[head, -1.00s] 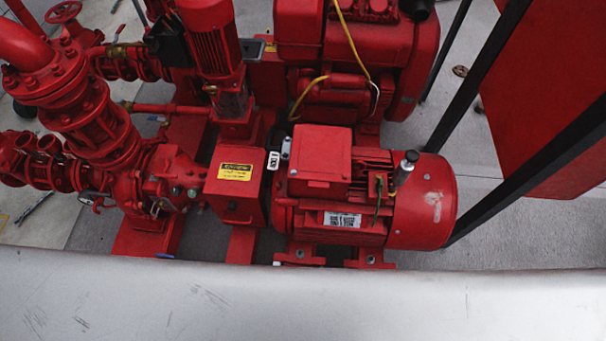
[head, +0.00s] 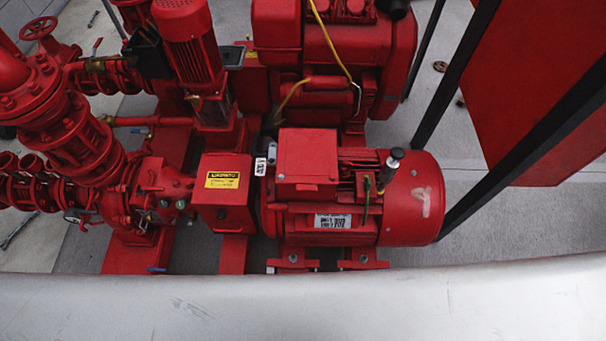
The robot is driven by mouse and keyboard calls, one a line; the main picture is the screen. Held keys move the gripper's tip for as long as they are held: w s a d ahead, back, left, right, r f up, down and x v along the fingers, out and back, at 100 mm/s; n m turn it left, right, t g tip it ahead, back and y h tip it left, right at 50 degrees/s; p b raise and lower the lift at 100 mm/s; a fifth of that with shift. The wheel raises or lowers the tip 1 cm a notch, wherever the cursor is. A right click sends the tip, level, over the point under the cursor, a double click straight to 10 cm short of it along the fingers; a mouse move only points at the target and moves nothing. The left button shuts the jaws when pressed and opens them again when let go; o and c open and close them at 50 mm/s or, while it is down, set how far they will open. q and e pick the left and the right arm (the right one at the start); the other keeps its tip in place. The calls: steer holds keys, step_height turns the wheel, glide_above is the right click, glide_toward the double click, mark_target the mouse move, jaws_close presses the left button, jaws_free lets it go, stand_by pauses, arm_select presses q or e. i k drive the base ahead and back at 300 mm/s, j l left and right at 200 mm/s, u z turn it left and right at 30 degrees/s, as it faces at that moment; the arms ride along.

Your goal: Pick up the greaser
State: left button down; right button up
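Neither of my grippers is in the head view, and nothing is seen touching the fitting.
The red pump (head: 143,195) and its pipes fill the left. A red engine (head: 330,50) stands behind the motor. Black posts (head: 520,155) and a red panel (head: 545,110) stand at the right. Grey floor (head: 490,225) shows between motor and posts.

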mark_target(389, 169)
steer(key=j+z, duration=0.25)
steer(key=j, duration=1.25)
